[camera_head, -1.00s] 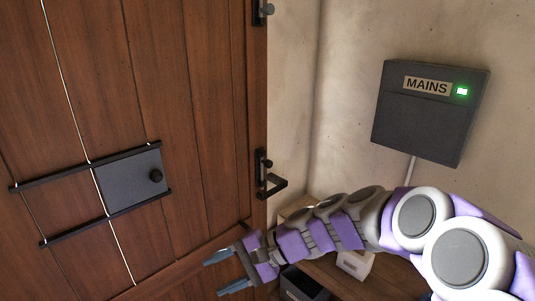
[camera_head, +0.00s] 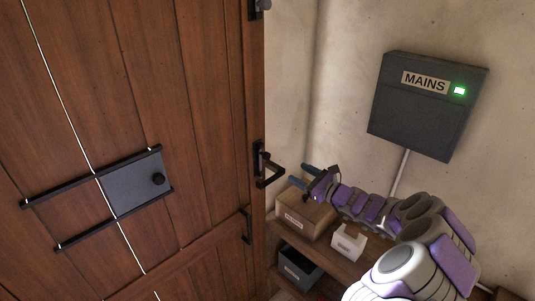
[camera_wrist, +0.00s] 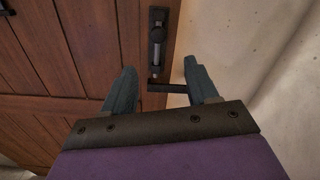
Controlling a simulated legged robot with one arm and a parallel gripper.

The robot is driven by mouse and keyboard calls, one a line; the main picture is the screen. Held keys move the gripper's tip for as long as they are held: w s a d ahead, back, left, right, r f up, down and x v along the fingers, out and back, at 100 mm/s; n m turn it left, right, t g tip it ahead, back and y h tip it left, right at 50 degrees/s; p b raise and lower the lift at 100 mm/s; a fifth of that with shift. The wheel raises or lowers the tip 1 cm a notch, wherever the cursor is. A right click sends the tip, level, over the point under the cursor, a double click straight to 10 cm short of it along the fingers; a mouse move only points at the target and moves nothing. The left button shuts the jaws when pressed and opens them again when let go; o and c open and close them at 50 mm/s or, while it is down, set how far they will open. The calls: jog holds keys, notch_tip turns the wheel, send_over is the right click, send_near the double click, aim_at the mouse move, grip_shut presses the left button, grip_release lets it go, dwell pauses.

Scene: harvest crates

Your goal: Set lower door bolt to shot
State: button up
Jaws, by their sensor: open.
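The wooden door (camera_head: 205,110) fills the left of the head view. Near its right edge is a dark bolt (camera_head: 258,158), with a black angular bar (camera_head: 272,181) sticking out to the right below it; I take this for the lower bolt. In the wrist view the bolt (camera_wrist: 157,35) shows a round knob and a pale rod, with the black bar (camera_wrist: 166,88) below. My gripper (camera_head: 302,176) is open and empty, right of the bar in the head view. In the wrist view the bar's right end lies close to the right finger; contact cannot be told.
Another bolt (camera_head: 258,7) is partly visible above. A dark sliding panel (camera_head: 135,183) sits between black rails on the door. A shelf with a cardboard box (camera_head: 305,222), a white holder (camera_head: 347,243) and a dark bin (camera_head: 300,268) lies below my arm. A MAINS box (camera_head: 425,105) hangs on the wall.

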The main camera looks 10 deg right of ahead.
aim_at(269, 157)
jog(key=p+x, duration=0.3)
jog(key=x, duration=1.3)
jog(key=shift+w+a+f, duration=0.1)
jog(key=shift+a, duration=0.2)
grip_shut()
